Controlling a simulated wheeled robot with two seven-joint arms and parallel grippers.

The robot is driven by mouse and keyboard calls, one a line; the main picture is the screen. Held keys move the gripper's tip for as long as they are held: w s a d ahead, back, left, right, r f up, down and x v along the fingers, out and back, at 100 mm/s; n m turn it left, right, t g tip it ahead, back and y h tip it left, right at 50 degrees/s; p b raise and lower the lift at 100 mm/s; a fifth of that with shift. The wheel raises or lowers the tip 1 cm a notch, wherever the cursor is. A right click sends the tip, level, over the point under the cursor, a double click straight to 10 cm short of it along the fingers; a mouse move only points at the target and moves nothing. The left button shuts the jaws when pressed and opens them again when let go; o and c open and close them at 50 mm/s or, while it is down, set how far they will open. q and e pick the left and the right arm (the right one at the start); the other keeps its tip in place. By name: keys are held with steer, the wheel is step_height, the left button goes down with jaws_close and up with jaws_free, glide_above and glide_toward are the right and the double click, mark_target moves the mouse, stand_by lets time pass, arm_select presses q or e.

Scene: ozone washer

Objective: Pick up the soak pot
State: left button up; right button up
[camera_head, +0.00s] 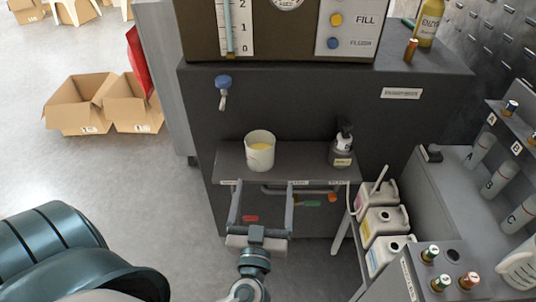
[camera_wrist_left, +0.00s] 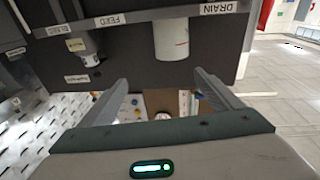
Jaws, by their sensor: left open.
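The soak pot looks to be the white cylindrical pot (camera_head: 260,158) with yellow contents. It stands upright on a small dark shelf (camera_head: 300,177) on the machine's front. In the left wrist view the picture is upside down and the white pot (camera_wrist_left: 171,40) hangs from the top, just beyond the fingers. My left gripper (camera_head: 263,187) is open and empty, in front of the shelf's edge and below the pot in the picture. Both fingers point toward the shelf and do not touch the pot. My right gripper is not in view.
A tap (camera_head: 223,90) with a blue knob is above the shelf's left. White jugs (camera_head: 381,221) stand to the right, beside a grey counter (camera_head: 440,190). Cardboard boxes (camera_head: 80,105) lie on the open floor at left.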

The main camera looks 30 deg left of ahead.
mark_target(258, 161)
arm_select(q)
steer(key=a+f+g, duration=0.1)
steer(key=f+g+y, duration=0.1)
steer(key=f, duration=0.1)
steer(key=shift+s+a+n, duration=0.4)
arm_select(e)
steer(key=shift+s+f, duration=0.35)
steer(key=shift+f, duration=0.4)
arm_select(q)
steer(key=x, duration=1.1)
steer(key=shift+w+a, duration=0.15)
steer(key=shift+w, duration=0.05)
steer(key=shift+w+a, duration=0.2)
steer(key=shift+w, duration=0.1)
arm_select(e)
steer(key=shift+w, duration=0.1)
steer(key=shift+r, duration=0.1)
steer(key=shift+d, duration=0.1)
